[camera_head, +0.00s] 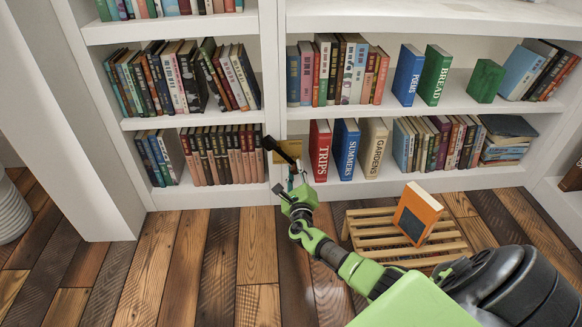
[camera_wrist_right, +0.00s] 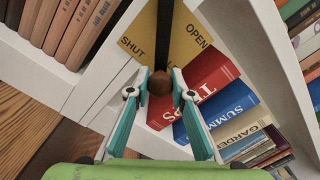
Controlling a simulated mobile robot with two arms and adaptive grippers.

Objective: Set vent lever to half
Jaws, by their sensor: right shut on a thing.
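The vent lever is a black bar (camera_head: 278,149) with a round brown knob, on a yellow plate (camera_head: 292,147) fixed to the shelf upright. In the right wrist view the plate (camera_wrist_right: 196,45) reads SHUT on the left and OPEN on the right, and the black bar (camera_wrist_right: 165,35) runs between the two words. The brown knob (camera_wrist_right: 160,82) sits between the fingertips of my right gripper (camera_wrist_right: 161,90), which is shut on it. The right gripper (camera_head: 297,182) also shows in the head view, in front of the plate. My left gripper is not in view.
White bookshelves fill the back, with red TRIPS (camera_head: 320,150), blue SUMMER (camera_head: 346,148) and GARDENS (camera_head: 376,147) books close right of the lever. A slatted wooden stand (camera_head: 440,246) with an orange book (camera_head: 416,214) is on the floor at right. The plank floor at left is clear.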

